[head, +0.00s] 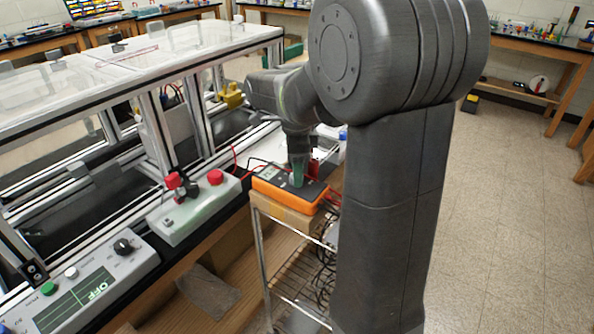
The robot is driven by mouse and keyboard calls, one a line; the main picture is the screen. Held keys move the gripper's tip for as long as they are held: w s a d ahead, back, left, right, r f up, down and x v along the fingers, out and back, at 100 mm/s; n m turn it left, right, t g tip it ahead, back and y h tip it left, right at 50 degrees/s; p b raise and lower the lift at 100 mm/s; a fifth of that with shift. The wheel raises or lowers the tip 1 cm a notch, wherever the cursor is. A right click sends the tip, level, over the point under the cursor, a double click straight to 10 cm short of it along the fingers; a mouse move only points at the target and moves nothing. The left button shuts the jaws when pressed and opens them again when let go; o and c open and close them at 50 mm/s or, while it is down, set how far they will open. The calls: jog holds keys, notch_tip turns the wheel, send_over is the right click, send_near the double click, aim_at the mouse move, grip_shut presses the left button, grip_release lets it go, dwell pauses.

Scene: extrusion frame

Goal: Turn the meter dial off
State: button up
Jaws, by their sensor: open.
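The orange and dark grey meter (268,191) lies flat on a cardboard box at the top of a wire rack cart. Its screen side faces left and thin red and black leads run to it. My gripper (297,183) points down over the middle of the meter, at or just above its face. The jaws are open, though the gap between the fingers is hard to make out. The dial is hidden behind the gripper, so its setting cannot be read.
The cardboard box (283,213) sits on the wire cart (268,262). A white box with red buttons (190,210) and a control panel (95,280) reading OFF, with a black knob, stand at left by the extrusion frame (160,140). Open tiled floor (500,210) lies right.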

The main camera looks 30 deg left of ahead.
jog(key=shift+f, duration=0.5)
jog(key=c, duration=1)
jog(key=n+p, duration=0.2)
jog(key=n, duration=0.3)
jog(key=shift+r+n, duration=0.1)
jog(key=shift+n, duration=0.3)
jog(key=n+p, duration=0.1)
jog(key=n, duration=0.5)
jog(key=shift+p, duration=0.3)
